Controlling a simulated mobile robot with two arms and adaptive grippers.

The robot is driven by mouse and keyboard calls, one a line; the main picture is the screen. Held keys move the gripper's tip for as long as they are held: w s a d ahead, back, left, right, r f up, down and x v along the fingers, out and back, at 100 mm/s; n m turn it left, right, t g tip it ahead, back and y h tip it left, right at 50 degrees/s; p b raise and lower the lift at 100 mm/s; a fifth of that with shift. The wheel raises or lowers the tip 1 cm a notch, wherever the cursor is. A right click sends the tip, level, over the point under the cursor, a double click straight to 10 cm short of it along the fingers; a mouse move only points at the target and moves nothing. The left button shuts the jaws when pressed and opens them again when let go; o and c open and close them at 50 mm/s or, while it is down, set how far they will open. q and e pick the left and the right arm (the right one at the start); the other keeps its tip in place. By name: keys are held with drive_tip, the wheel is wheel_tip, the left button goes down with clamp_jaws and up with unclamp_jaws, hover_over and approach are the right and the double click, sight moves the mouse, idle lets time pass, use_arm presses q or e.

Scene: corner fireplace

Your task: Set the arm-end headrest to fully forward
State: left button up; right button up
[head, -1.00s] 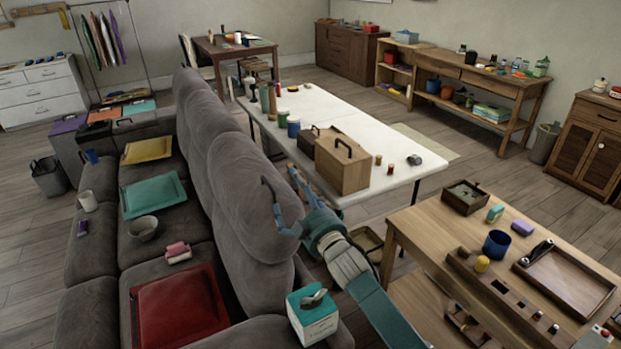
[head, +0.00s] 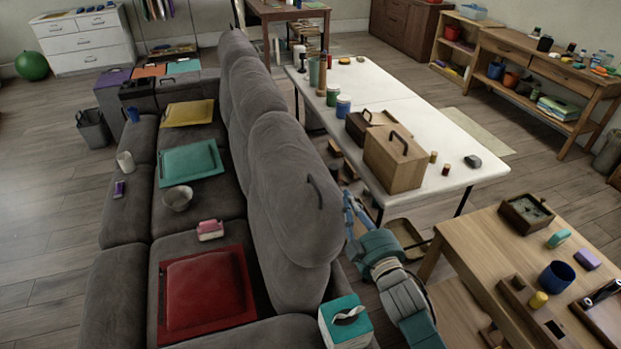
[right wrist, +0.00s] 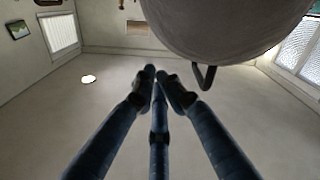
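The arm-end headrest (head: 290,215) is the nearest rounded grey cushion on top of the sofa back, with a dark loop handle (head: 316,189) on its right, back side. It stands roughly upright. In the right wrist view the headrest (right wrist: 225,28) fills the upper right, with its loop handle (right wrist: 205,76) hanging below it. My right gripper (head: 352,208) is just right of the headrest in the head view. Its fingertips (right wrist: 159,86) are drawn together with nothing seen between them, and the handle is outside them. My left gripper is not in view.
A tissue box (head: 344,322) sits at the sofa's near end. A wooden table (head: 470,235) with a blue cup (head: 556,276) is right of my right arm. A white table (head: 440,135) with wooden boxes stands behind. A red tray (head: 245,290) lies on the seat.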

sight(355, 222)
drive_tip(key=shift+g+h, duration=0.4)
drive_tip(key=shift+g, duration=0.2)
drive_tip(key=s+f, duration=0.1)
drive_tip(key=f, duration=0.1)
drive_tip(key=s+d+f+p, duration=0.1)
drive_tip(key=s+f, duration=0.2)
drive_tip(key=s, duration=0.1)
drive_tip(key=shift+d+f+p, duration=0.3)
drive_tip(key=shift+d+f, duration=0.1)
drive_tip(key=shift+s+d+r+p, duration=0.2)
drive_tip(key=shift+s+d, duration=0.2)
drive_tip(key=shift+s, duration=0.15)
drive_tip(key=shift+s+d+r+p, duration=0.2)
drive_tip(key=shift+s+d, duration=0.15)
drive_tip(key=shift+s, duration=0.15)
drive_tip(key=shift+w+a+r, duration=0.15)
drive_tip(key=shift+w+a, duration=0.1)
drive_tip(key=shift+a, duration=0.05)
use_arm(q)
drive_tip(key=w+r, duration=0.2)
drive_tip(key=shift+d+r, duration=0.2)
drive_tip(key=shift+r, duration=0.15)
